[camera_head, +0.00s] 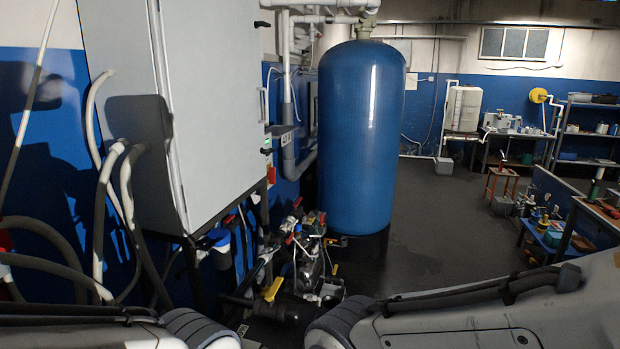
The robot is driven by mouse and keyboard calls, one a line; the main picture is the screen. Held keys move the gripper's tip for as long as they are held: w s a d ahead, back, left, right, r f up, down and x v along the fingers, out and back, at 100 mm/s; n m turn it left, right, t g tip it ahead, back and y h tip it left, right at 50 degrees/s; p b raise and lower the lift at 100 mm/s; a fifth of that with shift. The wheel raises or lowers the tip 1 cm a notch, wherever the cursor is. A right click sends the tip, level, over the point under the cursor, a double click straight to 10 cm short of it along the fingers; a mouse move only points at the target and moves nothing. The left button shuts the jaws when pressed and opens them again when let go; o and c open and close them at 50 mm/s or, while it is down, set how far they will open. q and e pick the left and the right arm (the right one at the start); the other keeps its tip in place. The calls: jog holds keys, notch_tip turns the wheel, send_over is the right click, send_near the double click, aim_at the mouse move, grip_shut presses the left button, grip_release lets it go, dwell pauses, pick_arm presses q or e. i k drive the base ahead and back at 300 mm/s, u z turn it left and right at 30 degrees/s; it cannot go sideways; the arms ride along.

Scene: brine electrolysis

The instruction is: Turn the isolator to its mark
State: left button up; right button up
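I cannot tell for sure which part is the isolator or see its mark. A tall light grey cabinet (215,95) hangs at the left. On its narrow right side are a long handle (263,103), a small green light (266,151) and a small red part (271,175), too small to read. Parts of my two arms show along the bottom edge, left and right. Neither gripper is in view, and both arms' ends are outside the picture.
A big blue tank (360,135) stands right of the cabinet. Pumps and valves with yellow and red handles (273,289) crowd the floor below. Hoses (100,215) hang at the left. Open dark floor (430,230) lies right of the tank; a low blue-topped table (548,240) stands farther right.

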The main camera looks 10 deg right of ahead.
aim_at(271, 174)
jog(key=z, duration=1.8)
jog(key=i, duration=3.65)
jog(key=u, duration=2.75)
jog(key=i, duration=1.7)
